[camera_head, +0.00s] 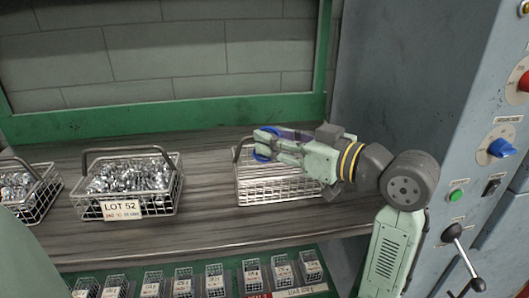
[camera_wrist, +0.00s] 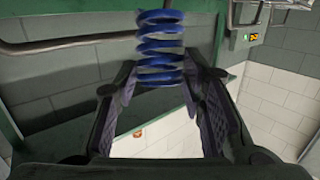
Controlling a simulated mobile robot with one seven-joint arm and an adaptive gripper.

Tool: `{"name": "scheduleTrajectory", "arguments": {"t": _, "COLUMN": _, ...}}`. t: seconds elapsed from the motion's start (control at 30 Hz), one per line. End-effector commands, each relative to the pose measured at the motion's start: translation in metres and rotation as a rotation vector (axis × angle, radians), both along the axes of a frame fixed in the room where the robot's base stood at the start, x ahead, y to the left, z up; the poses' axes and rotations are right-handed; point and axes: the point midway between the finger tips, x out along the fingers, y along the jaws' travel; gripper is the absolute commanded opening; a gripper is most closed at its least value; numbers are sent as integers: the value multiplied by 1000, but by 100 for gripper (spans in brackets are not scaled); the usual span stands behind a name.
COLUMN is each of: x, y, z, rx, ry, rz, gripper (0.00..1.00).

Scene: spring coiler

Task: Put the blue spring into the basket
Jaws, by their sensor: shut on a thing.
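The blue spring (camera_head: 262,153) is at the tip of my gripper (camera_head: 272,143) in the head view, partly hidden by the fingers. In the wrist view the spring (camera_wrist: 160,48) shows as several blue coils between the two dark finger pads of my gripper (camera_wrist: 160,75). My gripper is shut on it. The wire basket (camera_head: 285,203) stands on the grey wooden bench below my gripper and looks empty. The gripper and spring are over the back left part of the basket, near its handle. My arm hides the basket's right end.
A basket labelled LOT 52 (camera_head: 125,205), full of shiny metal parts, stands to the left. Another filled basket (camera_head: 40,203) is at the far left. Small labelled bins (camera_head: 215,282) line the front below the bench. A control panel (camera_head: 480,170) stands at right.

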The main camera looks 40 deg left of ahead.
Motion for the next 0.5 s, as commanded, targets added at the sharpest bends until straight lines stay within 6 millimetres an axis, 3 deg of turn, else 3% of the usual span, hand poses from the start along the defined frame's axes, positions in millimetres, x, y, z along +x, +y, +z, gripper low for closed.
{"name": "scheduleTrajectory", "arguments": {"t": 0.1, "x": 0, "y": 4, "z": -18, "rx": 1, "ry": 3, "rz": -1, "gripper": 2}}
{"name": "scheduleTrajectory", "arguments": {"t": 0.43, "x": 1, "y": 11, "z": -44, "rx": 1, "ry": 5, "rz": 0, "gripper": 2}}
{"name": "scheduleTrajectory", "arguments": {"t": 0.5, "x": 0, "y": 16, "z": -34, "rx": -53, "ry": -3, "rz": 1, "gripper": 2}}
